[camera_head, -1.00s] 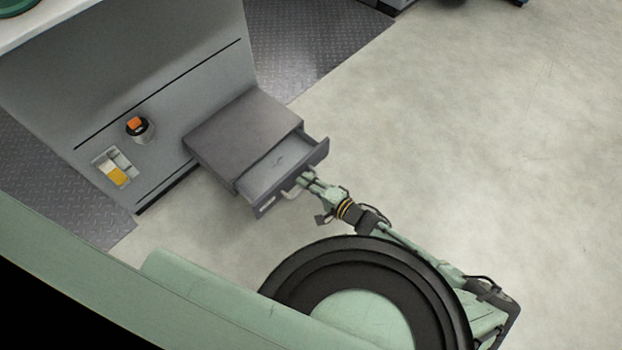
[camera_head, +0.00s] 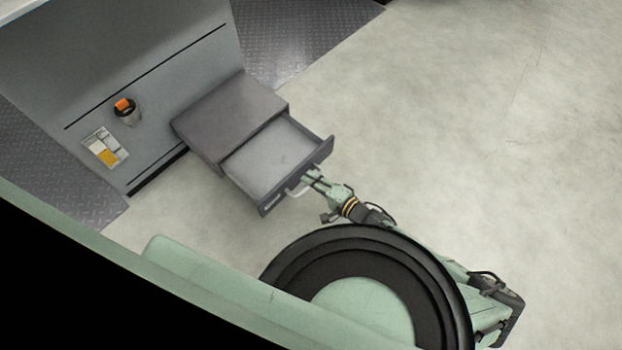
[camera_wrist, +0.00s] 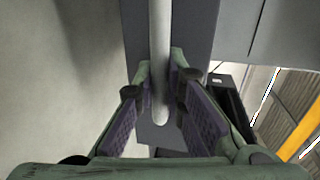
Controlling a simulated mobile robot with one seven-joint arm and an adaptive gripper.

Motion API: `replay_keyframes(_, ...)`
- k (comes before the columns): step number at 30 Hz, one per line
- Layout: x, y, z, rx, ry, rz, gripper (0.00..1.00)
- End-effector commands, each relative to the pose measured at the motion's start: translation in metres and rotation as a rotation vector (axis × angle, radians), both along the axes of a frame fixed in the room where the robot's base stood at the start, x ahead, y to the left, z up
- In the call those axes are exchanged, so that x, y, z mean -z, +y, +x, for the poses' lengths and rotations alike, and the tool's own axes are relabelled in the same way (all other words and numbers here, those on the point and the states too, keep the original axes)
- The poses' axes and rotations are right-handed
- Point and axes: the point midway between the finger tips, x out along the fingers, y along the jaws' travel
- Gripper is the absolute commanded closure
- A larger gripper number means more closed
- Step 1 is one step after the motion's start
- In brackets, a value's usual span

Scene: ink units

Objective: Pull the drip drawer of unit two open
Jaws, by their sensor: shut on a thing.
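The drip drawer (camera_head: 268,158) is a grey box drawer standing well out of its dark housing (camera_head: 228,108) at the foot of the grey unit. Its inside looks empty apart from a small mark on the floor of it. My gripper (camera_head: 308,180) is at the drawer's front, shut on the pale bar handle (camera_head: 294,192). In the wrist view the handle (camera_wrist: 160,60) runs between the two fingers of my gripper (camera_wrist: 163,95), with the dark drawer front behind it. The unit's number is not readable.
The grey unit panel (camera_head: 150,70) carries a black knob with an orange top (camera_head: 125,110) and a white and yellow switch plate (camera_head: 105,148). Dark tread plates (camera_head: 290,35) flank the unit. The pale floor (camera_head: 470,120) to the right is clear.

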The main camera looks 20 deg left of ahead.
Motion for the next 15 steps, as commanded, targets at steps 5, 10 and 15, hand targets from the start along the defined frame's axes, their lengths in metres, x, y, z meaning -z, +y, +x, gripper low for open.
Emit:
replay_keyframes(5, 0.0003, 0.0000, -0.0005, -0.001, 0.000, 0.000, 1.00)
replay_keyframes(10, 0.0002, 0.0000, -0.0004, -0.001, 0.000, 0.000, 0.86)
replay_keyframes(15, 0.0001, 0.0001, -0.0003, -0.001, 0.000, 0.000, 0.74)
